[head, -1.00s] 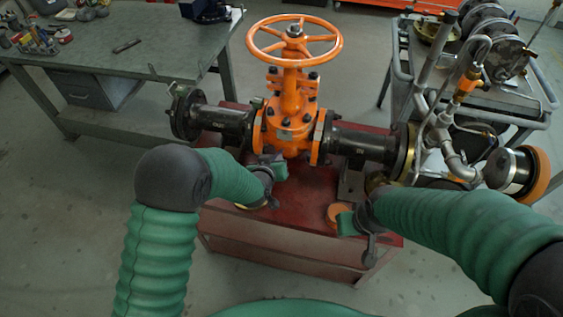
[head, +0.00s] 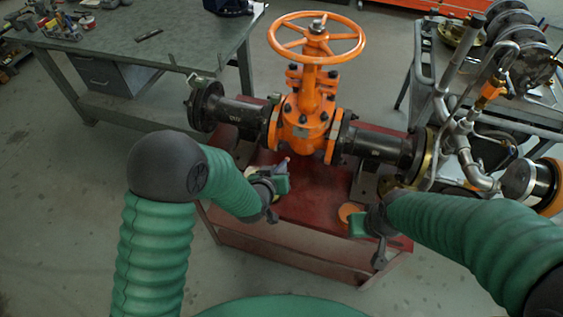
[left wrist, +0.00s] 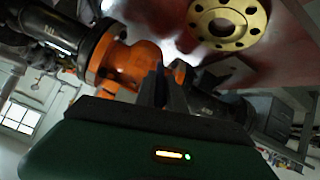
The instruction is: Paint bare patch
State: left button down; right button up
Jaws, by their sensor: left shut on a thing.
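The orange gate valve (head: 302,120) stands upright between two black pipe sections, with its orange handwheel (head: 316,38) on top. In the left wrist view the valve's orange body (left wrist: 135,62) is beyond the fingertips. I cannot make out a bare patch on it. My left gripper (head: 280,172) is low in front of the valve, above the red stand. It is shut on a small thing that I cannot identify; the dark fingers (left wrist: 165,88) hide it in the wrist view. My right gripper (head: 380,245) is at the stand's front right; its jaws are unclear.
The red stand (head: 300,205) carries the valve. A brass flange (left wrist: 228,20) lies on it near my left gripper, and an orange disc (head: 350,211) is beside my right gripper. A workbench (head: 130,50) is at left, a loaded cart (head: 535,110) at right.

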pick_arm(q)
jog(key=shift+s, duration=0.1)
jog(key=shift+s+a, duration=0.25)
jog(key=shift+s, duration=0.45)
jog(key=shift+s+a, duration=0.25)
jog(key=shift+s, duration=0.45)
